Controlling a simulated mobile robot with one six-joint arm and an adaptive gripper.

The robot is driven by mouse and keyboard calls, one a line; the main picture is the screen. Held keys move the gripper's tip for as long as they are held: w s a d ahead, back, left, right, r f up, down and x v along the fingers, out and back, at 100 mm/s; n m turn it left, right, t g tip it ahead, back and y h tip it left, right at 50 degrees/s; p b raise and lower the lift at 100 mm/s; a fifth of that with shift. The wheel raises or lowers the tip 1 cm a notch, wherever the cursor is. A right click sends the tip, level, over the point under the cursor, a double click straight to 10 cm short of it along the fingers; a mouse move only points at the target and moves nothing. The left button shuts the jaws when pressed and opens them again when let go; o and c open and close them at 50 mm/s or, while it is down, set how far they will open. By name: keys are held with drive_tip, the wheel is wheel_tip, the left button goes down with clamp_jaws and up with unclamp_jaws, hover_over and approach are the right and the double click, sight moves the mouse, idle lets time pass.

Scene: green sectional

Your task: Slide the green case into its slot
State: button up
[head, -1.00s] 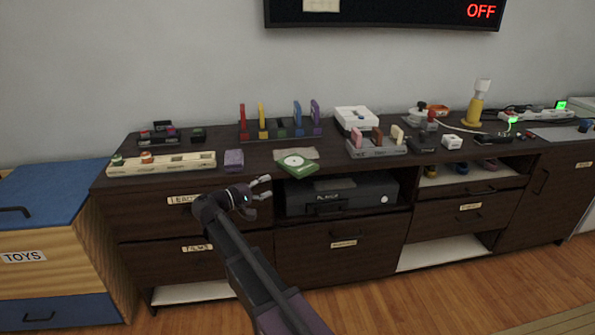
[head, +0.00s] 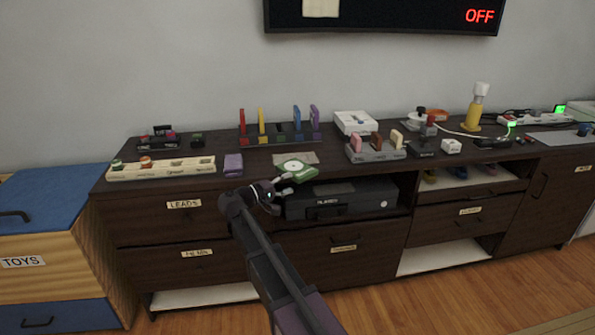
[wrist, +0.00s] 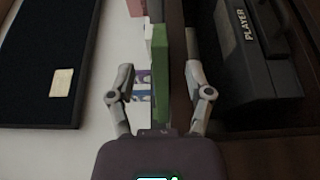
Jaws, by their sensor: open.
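The green case (head: 296,169), with a pale round label on top, lies flat at the cabinet's front edge, partly overhanging it. It shows edge-on in the wrist view (wrist: 161,75). My gripper (head: 286,184) is at the case's front edge. In the wrist view my gripper (wrist: 160,72) is open, with one finger on each side of the case and visible gaps. The dark rack (head: 262,138) stands further back, holding red and yellow cases on the left and blue and purple cases on the right. Its middle slot, with a green mark (head: 281,129), is empty.
A grey mat (head: 308,157) lies just behind the case. A purple block (head: 233,164) and a cream tray (head: 150,172) are to the left. A grey holder (head: 370,154) with upright pieces is to the right. The black player (head: 340,198) sits in the shelf below.

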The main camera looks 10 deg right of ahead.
sight(295, 180)
drive_tip(key=shift+w+d, duration=0.2)
drive_tip(key=shift+d, duration=0.3)
drive_tip(key=shift+w+x, duration=0.15)
drive_tip(key=shift+x, duration=1.15)
drive_tip(key=shift+w+x, duration=0.15)
drive_tip(key=shift+x, duration=1.15)
drive_tip(key=shift+a, duration=0.15)
clamp_jaws()
